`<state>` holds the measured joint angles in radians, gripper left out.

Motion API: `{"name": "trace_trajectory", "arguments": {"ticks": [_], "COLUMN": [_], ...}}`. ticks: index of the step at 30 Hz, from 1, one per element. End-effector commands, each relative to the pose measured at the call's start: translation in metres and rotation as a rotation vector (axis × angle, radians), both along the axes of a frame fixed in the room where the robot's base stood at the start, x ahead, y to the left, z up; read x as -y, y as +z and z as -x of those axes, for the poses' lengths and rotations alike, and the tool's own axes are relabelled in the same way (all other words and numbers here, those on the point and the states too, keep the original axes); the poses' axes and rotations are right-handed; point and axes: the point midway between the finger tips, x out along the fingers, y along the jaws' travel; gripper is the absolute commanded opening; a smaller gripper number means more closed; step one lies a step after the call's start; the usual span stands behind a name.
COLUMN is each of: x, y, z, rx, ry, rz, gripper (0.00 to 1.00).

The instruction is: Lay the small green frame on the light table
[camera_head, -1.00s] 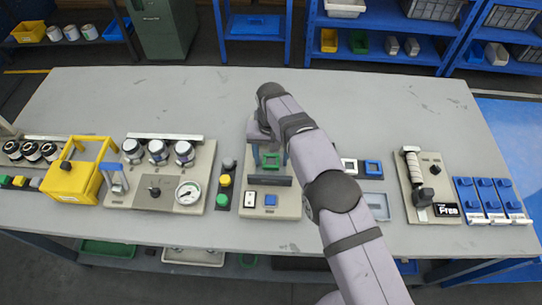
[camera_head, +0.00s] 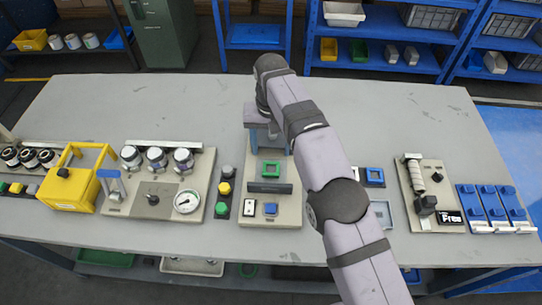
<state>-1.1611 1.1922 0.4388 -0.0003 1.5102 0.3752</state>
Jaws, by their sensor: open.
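The small green frame (camera_head: 270,169) lies on a beige board (camera_head: 287,213) near the middle of the bench, just behind a dark upright bar (camera_head: 270,188). My gripper (camera_head: 270,147) is open and empty above and behind the frame, apart from it. One grey-blue finger shows at its left; the other is partly hidden. I cannot tell for sure which thing is the light table; a pale flat square panel (camera_head: 381,213) lies right of my forearm.
A blue frame (camera_head: 375,176) lies right of my arm, with a white one beside it mostly hidden. The gauge board (camera_head: 158,203) and yellow carrier (camera_head: 70,189) stand left. A roller board (camera_head: 432,200) and blue blocks (camera_head: 490,207) stand right. The bench's back half is clear.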

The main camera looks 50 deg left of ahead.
Motion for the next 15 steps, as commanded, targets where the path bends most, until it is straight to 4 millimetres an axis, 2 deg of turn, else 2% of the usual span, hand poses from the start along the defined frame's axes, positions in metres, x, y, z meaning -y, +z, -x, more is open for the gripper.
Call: {"name": "trace_trajectory", "arguments": {"ticks": [3, 6, 15], "x": [0.000, 0.000, 0.000], "y": [0.019, 0.028, 0.033], "z": [0.000, 0.000, 0.000], "rx": [0.000, 0.000, -0.001], "ry": [0.000, 0.000, 0.000], "rz": [0.000, 0.000, 0.001], "gripper": [0.58, 0.58, 0.58]}}
